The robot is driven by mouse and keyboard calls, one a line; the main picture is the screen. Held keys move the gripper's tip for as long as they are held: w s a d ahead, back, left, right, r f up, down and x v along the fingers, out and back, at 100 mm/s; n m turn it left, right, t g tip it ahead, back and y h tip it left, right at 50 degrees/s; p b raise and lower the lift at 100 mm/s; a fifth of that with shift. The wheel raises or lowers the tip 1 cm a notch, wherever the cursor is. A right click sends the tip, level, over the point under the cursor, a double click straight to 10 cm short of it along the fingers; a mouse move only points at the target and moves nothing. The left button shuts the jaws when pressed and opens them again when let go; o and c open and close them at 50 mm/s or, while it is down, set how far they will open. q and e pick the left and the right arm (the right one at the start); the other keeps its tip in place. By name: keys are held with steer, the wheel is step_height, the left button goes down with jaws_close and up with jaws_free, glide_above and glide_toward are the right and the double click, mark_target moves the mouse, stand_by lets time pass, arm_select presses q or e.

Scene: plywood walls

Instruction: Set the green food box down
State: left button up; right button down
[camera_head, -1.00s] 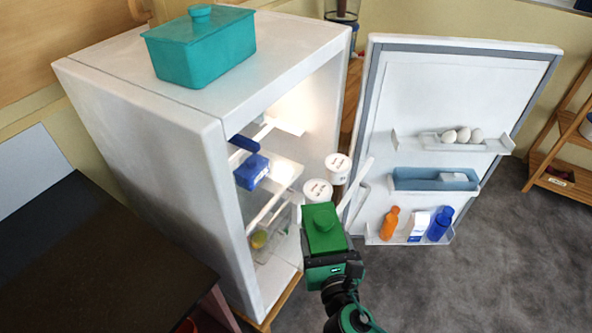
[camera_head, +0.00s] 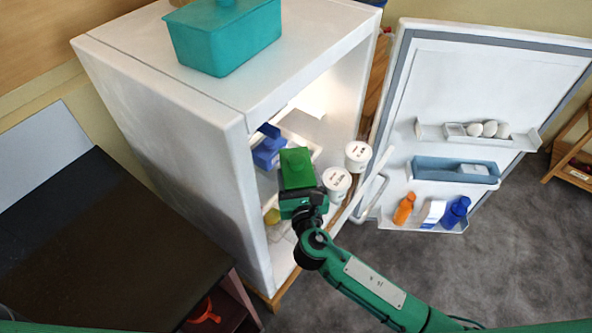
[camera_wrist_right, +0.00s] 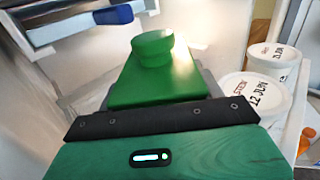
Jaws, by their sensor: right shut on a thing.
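The green food box (camera_head: 296,167) has a round knob on its lid. It is at the open front of the white fridge (camera_head: 165,140), in front of the shelves. My right gripper (camera_head: 304,202) is shut on it from the near side. In the right wrist view the box (camera_wrist_right: 155,80) is upright beyond the dark edge of my gripper (camera_wrist_right: 160,120), which hides its near side and base. I cannot tell whether the box touches a shelf. My left gripper is not in view.
Two white lidded tubs (camera_head: 337,183) stand just right of the box. A blue box (camera_head: 268,152) is on a shelf behind it. The open fridge door (camera_head: 470,110) holds eggs and bottles. A teal container (camera_head: 225,38) is on the fridge top. A dark table (camera_head: 100,250) is at left.

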steer(key=w, duration=0.3)
steer(key=shift+w+a, duration=0.3)
steer(key=shift+w, duration=0.05)
step_height(320, 180, down, 3)
steer(key=shift+f, duration=0.2)
steer(key=shift+f, duration=0.2)
steer(key=c, duration=0.5)
jaws_free()
